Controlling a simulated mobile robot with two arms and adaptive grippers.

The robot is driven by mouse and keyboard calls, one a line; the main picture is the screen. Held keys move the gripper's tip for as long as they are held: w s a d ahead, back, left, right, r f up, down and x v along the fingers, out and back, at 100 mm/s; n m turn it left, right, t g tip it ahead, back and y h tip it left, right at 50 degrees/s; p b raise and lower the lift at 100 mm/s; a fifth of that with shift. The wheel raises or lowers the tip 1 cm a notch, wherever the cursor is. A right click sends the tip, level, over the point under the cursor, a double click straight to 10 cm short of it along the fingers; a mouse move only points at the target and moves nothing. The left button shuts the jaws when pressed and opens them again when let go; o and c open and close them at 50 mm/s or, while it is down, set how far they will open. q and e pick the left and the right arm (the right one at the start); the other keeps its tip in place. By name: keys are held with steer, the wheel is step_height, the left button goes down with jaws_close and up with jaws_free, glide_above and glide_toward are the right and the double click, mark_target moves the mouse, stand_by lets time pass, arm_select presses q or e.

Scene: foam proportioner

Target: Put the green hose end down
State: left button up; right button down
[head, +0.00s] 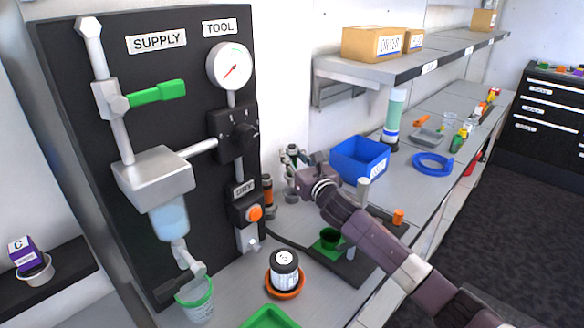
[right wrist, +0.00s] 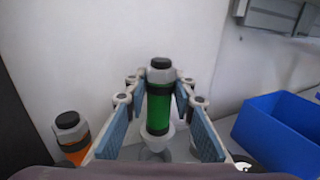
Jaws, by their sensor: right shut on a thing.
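The green hose end (right wrist: 159,108), a green cylinder with a grey collar and dark cap, stands upright between the fingers of my right gripper (right wrist: 160,112) in the right wrist view. The gripper is shut on it. A pale round cup or stand (right wrist: 155,141) shows just under the hose end; I cannot tell whether they touch. In the head view my right gripper (head: 292,160) is at the back of the bench, right of the black panel, and mostly hides the hose end. My left gripper is not in view.
An orange hose end (head: 267,190) stands close to the left of my right gripper. A blue bin (head: 345,160) is to its right. The black panel (head: 75,130) stands at left, and a grey shelf (head: 400,68) overhangs the bench at back right.

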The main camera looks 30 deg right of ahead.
steer(key=shift+f, duration=1.75)
steer(key=shift+f+b, duration=0.3)
steer(key=shift+b, duration=0.1)
steer(key=c, duration=1.6)
jaws_free()
steer(key=shift+r, duration=0.25)
steer(key=shift+s+a, duration=0.2)
steer(key=shift+s, duration=2.85)
steer(key=shift+s+a, duration=0.15)
steer(key=shift+s, duration=2.85)
